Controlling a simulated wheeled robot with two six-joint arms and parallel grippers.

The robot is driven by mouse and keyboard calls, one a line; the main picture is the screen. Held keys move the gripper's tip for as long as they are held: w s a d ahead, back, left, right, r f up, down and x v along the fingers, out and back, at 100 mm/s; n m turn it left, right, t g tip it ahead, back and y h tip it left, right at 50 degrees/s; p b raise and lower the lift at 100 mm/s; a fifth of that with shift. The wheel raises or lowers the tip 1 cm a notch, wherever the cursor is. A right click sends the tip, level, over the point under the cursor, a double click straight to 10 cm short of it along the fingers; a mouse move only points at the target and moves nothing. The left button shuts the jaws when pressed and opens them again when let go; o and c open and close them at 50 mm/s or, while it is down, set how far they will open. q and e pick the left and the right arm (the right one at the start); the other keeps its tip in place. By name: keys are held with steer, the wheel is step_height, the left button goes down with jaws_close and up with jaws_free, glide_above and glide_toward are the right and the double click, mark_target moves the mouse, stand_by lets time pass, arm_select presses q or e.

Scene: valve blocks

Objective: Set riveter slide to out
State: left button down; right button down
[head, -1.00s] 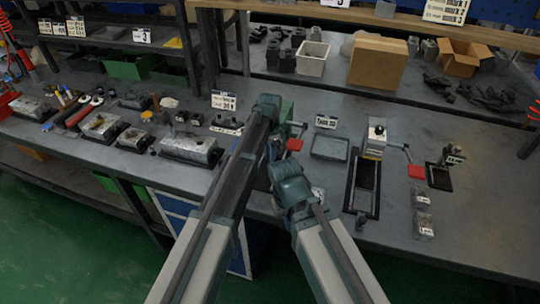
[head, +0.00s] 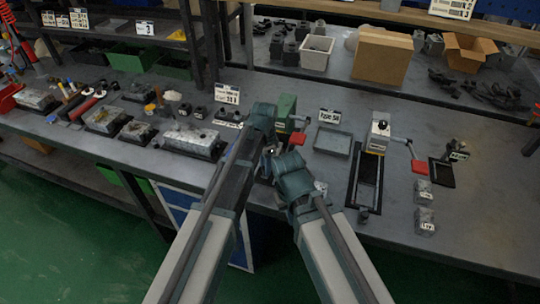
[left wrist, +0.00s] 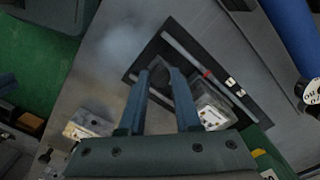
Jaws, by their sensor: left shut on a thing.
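The green riveter (head: 286,108) with a red-tipped lever stands on the bench, partly behind my left arm. Its slide is hidden there in the head view. The left wrist view shows a dark framed track (left wrist: 180,50) with light rails, a red mark and small white labels. My left gripper (left wrist: 160,72) is over the track, its two blue fingers shut on a dark part (left wrist: 160,66) between their tips. In the head view the left gripper (head: 267,161) is mostly hidden by my arm links. My right gripper is not in view.
A pale lever machine (head: 379,137) with its own dark track stands to the right, its red handle reaching right. A shallow grey tray (head: 332,142) lies between the machines. Metal valve blocks (head: 193,141) line the bench at left.

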arm_select(q)
steer(key=s, duration=0.2)
steer(key=s+a, duration=0.1)
steer(key=s, duration=0.2)
steer(key=s+a, duration=0.1)
steer(key=s, duration=0.1)
steer(key=shift+s+a, duration=0.2)
steer(key=shift+s, duration=0.05)
steer(key=c, duration=0.6)
jaws_free()
steer(key=shift+s, duration=0.1)
steer(key=shift+r+p, duration=0.5)
step_height(320, 180, up, 13)
steer(key=p, duration=1.2)
steer(key=shift+p, duration=0.4)
steer(key=shift+f, duration=0.15)
